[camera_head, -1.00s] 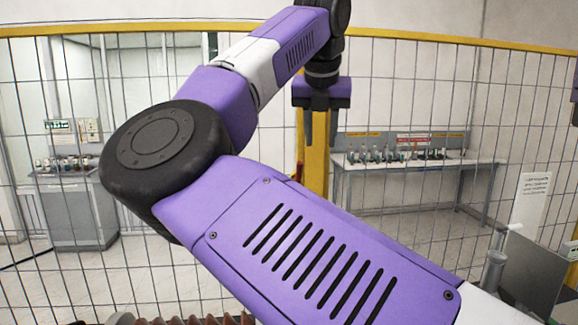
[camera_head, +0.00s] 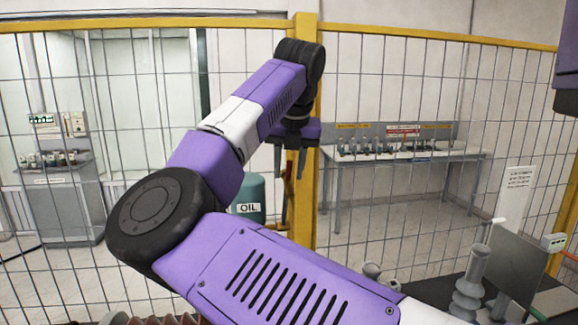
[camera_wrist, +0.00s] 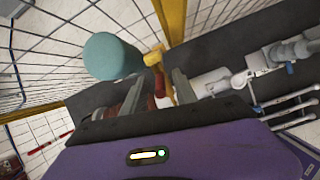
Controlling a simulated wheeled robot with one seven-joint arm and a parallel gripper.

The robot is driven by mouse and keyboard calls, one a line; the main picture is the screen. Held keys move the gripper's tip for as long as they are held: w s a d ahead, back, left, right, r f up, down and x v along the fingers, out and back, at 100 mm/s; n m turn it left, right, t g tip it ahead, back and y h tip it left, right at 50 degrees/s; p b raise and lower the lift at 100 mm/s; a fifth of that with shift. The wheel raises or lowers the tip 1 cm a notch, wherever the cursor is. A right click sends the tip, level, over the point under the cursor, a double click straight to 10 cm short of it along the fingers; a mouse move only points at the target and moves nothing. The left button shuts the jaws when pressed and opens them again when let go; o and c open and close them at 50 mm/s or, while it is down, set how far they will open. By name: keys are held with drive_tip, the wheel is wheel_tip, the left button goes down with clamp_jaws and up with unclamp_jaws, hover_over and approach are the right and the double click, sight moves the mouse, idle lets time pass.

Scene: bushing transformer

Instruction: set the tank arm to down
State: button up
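The teal oil tank (camera_head: 250,196), labelled OIL, stands behind my arm in the head view, its lower part hidden. In the wrist view the tank (camera_wrist: 112,57) is at upper left. A thin red and yellow part (camera_head: 287,190) shows right of the tank, below my gripper; it also shows between the fingers in the wrist view (camera_wrist: 155,60). It may be the tank arm, but its position is unclear. My gripper (camera_head: 290,163) points down, fingers apart. In the wrist view the gripper (camera_wrist: 158,92) appears empty; contact with the red and yellow part cannot be told.
A yellow post (camera_head: 305,215) and wire fence with a yellow rail (camera_head: 430,37) stand close behind my gripper. A grey insulator (camera_head: 470,285) and a dark panel (camera_head: 515,265) stand at lower right. A bench (camera_head: 400,158) is beyond the fence.

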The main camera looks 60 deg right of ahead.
clamp_jaws()
idle(1.4)
